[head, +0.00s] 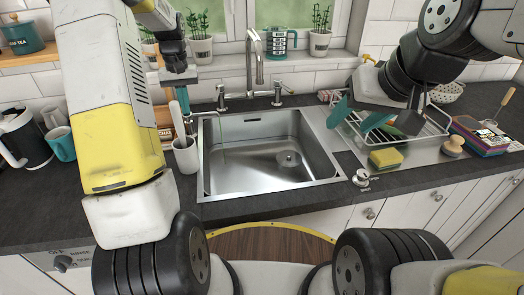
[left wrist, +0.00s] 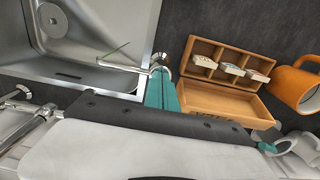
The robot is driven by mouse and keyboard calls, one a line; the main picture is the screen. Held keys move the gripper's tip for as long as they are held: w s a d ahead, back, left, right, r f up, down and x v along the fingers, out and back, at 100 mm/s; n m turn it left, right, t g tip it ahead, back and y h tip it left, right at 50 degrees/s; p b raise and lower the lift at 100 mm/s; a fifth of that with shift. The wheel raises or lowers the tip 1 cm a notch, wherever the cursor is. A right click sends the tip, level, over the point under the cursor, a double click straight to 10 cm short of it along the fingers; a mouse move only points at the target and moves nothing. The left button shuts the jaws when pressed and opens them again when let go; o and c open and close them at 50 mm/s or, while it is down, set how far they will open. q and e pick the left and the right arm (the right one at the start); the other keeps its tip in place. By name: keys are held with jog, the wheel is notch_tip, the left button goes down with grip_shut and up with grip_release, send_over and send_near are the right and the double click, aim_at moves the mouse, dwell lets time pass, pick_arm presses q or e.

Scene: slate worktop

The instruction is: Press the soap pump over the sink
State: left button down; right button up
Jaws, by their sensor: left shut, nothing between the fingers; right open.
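The soap pump (left wrist: 159,62) is a small metal fitting at the sink's edge. It is mostly hidden by my fingers, and its spout points over the sink. The steel sink (head: 207,165) also shows in the left wrist view (left wrist: 100,20). My left gripper (head: 185,108) is shut and empty, with its teal fingers pointing down at the pump's top. In the left wrist view its fingertips (left wrist: 160,78) appear to touch the pump. My right gripper (head: 360,117) is open and empty above the dish rack.
The tap (head: 254,60) stands behind the sink. A white cup (head: 186,156) is left of the sink. A wooden box (left wrist: 225,100) and an orange mug (left wrist: 292,88) are near the left gripper. The dish rack (head: 440,128) and a sponge (head: 385,158) are to the right.

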pick_arm(q)
jog(key=shift+f, duration=0.25)
jog(key=shift+r, duration=1.6)
notch_tip(320, 180, up, 6)
dwell(0.5)
